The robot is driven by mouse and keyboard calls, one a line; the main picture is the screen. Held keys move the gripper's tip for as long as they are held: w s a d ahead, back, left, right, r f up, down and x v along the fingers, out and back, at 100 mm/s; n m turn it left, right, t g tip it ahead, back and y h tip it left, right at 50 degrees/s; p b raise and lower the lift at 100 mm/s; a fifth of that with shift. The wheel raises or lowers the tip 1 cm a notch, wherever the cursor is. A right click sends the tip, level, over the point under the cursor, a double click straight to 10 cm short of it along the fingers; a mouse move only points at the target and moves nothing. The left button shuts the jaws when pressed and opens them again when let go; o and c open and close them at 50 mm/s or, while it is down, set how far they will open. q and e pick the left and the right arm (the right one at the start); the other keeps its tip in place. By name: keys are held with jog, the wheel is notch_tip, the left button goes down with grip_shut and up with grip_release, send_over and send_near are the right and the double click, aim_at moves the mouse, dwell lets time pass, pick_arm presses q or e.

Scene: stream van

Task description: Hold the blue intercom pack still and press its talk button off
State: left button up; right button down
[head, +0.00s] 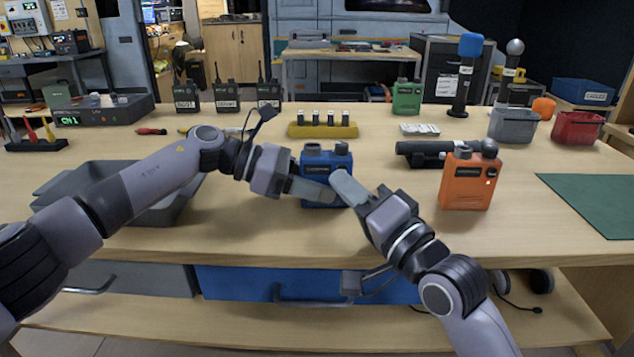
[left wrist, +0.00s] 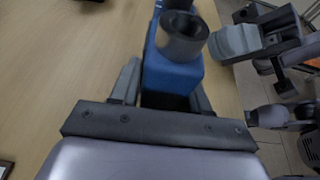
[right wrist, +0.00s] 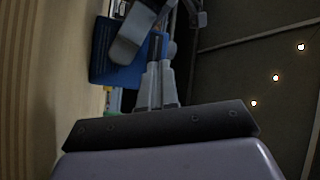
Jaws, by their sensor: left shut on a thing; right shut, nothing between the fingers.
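The blue intercom pack (head: 325,161) stands upright near the middle of the table's front part, with dark knobs on top. My left gripper (head: 316,192) is shut on the pack from the left side; in the left wrist view its fingers (left wrist: 163,98) lie on either side of the blue body (left wrist: 172,75). In the right wrist view the closed fingertips (right wrist: 160,68) are beside the blue pack (right wrist: 118,70). The talk button is hidden; I cannot tell whether the fingertips touch it.
An orange pack (head: 469,180) stands to the right, with a black cylinder (head: 420,150) behind it. A grey tray (head: 170,208) lies under my left arm. A yellow battery rack (head: 322,130) stands behind. A green mat (head: 595,200) lies at far right.

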jog(key=shift+f, duration=0.15)
jog(key=shift+s+d, duration=0.1)
jog(key=shift+s, duration=2.9)
pick_arm(q)
jog(key=o, duration=1.2)
